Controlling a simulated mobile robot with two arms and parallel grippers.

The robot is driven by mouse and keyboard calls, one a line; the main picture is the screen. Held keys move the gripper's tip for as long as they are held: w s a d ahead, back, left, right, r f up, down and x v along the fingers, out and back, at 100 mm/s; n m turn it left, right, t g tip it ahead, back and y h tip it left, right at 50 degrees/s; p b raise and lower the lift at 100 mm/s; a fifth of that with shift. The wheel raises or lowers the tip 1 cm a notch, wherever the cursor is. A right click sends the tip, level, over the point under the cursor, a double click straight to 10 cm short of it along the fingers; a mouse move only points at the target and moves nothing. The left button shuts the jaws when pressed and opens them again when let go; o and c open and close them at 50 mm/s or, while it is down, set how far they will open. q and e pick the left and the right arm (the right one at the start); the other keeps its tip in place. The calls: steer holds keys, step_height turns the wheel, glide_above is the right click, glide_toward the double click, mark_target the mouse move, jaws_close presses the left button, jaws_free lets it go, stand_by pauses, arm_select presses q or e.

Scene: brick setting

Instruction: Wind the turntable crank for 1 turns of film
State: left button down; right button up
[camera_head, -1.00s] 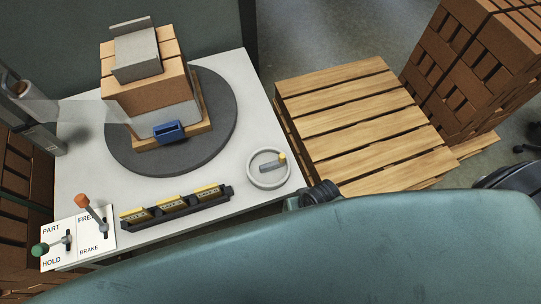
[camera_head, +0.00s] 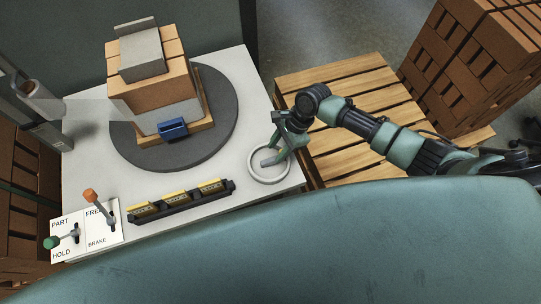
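The crank (camera_head: 268,179) is a pale ring on the right side of the white table. My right gripper (camera_head: 276,153) is over the crank, at its upper part, and covers the knob. I cannot tell whether its fingers are open or shut on the knob. The dark round turntable (camera_head: 222,106) carries a small pallet with stacked bricks (camera_head: 150,83), a grey block on top and a blue piece (camera_head: 173,130) at the front. Clear film (camera_head: 75,107) stretches from the roll (camera_head: 36,99) at the left to the stack. My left gripper is not in view.
A control panel (camera_head: 87,236) with an orange-knobbed lever (camera_head: 98,205) and a green-knobbed lever (camera_head: 62,239) is at the front left. A black rack of yellow tags (camera_head: 181,202) lies along the front edge. A wooden pallet (camera_head: 330,80) and brick stacks (camera_head: 475,60) stand at the right.

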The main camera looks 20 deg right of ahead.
mark_target(269, 160)
steer(key=shift+w+d+r+m, duration=0.2)
steer(key=shift+w+d+m, duration=0.15)
steer(key=shift+d+m, duration=0.15)
steer(key=shift+a+f, duration=0.1)
steer(key=shift+f, duration=0.05)
steer(key=x, duration=0.7)
steer(key=shift+a+f, duration=0.1)
steer(key=shift+a, duration=0.05)
jaws_close()
